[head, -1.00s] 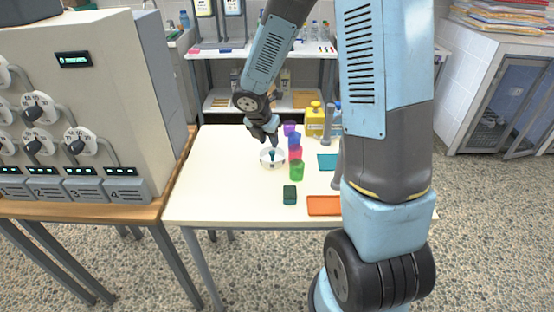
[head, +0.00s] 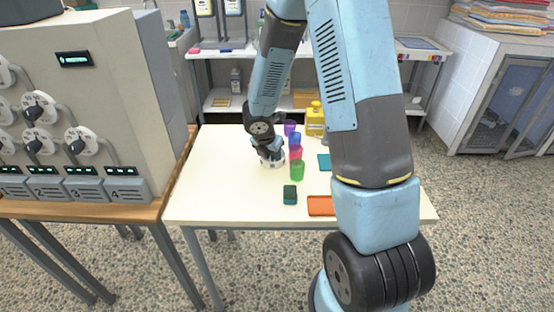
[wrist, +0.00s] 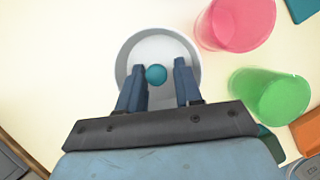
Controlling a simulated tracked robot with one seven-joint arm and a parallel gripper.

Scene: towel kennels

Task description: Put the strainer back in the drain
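A round white dish with a grey rim (wrist: 122,66) stands on the table, and a teal ball-like knob (wrist: 156,74) shows at its middle. I cannot tell whether this dish is the drain, the strainer or both together. In the head view the dish (head: 273,163) is partly hidden by my gripper (head: 267,151). In the wrist view my gripper (wrist: 160,84) is open over the dish, one finger on each side of the knob. A gap shows at the right finger; the left finger is very close to the knob.
A pink cup (wrist: 237,22) and a green cup (wrist: 270,97) stand close to the dish's right. Blue (head: 294,139) and purple (head: 290,127) cups, a yellow bottle (head: 314,120), a dark green block (head: 290,194) and an orange tray (head: 320,206) are nearby. The table's left side is clear.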

